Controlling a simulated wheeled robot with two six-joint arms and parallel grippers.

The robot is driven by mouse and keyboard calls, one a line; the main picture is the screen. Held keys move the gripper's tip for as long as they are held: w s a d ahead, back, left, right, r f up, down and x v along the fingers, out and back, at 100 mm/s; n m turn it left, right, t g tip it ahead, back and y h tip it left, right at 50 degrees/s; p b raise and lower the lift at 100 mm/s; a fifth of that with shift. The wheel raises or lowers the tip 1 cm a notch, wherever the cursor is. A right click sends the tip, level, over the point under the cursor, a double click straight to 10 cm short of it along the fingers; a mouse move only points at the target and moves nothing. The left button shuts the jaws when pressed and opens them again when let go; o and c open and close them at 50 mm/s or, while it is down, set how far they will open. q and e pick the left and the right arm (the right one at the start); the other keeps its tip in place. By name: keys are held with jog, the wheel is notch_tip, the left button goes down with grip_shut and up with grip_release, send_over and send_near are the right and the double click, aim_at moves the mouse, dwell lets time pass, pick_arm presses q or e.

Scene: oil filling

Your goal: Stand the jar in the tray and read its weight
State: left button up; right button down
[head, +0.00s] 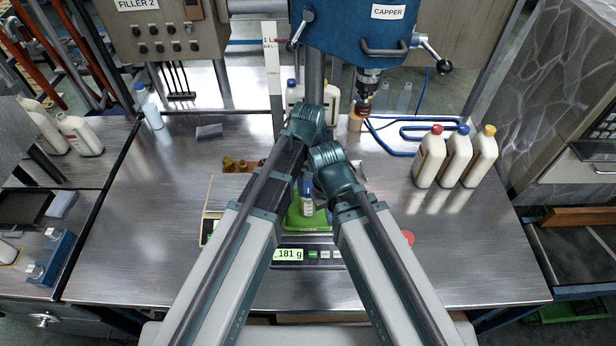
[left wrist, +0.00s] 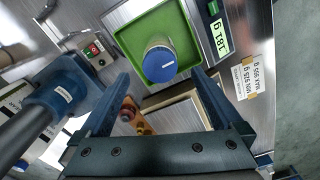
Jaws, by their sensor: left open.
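The jar (head: 307,208) stands upright in the green tray (head: 294,219) on the scale, partly hidden by my arms in the head view. In the left wrist view its blue lid (left wrist: 159,66) is seen from above, inside the rim of the green tray (left wrist: 124,38). The scale display (head: 287,254) reads 181 g, and it also shows in the left wrist view (left wrist: 221,38). My left gripper (left wrist: 159,75) is open, its fingers apart on either side of the lid, with no visible contact. My right gripper's fingers are hidden behind its arm in the head view.
Three cream bottles (head: 455,158) with red, blue and yellow caps stand at the right. The capper (head: 367,40) hangs at the back. A label (left wrist: 252,80) gives MAX 955 g, MIN 925 g. The table's left part is mostly clear.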

pick_arm(q)
notch_tip(320, 180, up, 3)
jog(key=shift+f+p, duration=0.15)
jog(key=shift+p, duration=0.65)
pick_arm(e)
notch_tip(320, 180, up, 3)
jog(key=shift+f, duration=0.15)
pick_arm(q)
jog(key=shift+a+f, duration=0.1)
jog(key=s+a+m, duration=0.4)
jog(key=a+m, duration=0.3)
jog(key=a, duration=0.1)
jog(key=s+a+m, duration=0.3)
jog(key=a+m, duration=0.3)
jog(key=a, duration=0.3)
jog(key=s+d+f+m+y+b, duration=0.1)
jog(key=s+d+f+m+b, duration=0.3)
jog(key=d, duration=0.7)
notch_tip(320, 180, down, 3)
jog(key=s+b, duration=0.2)
jog(key=b, duration=0.1)
jog(key=shift+d+r, duration=0.15)
pick_arm(e)
notch_tip(320, 180, down, 7)
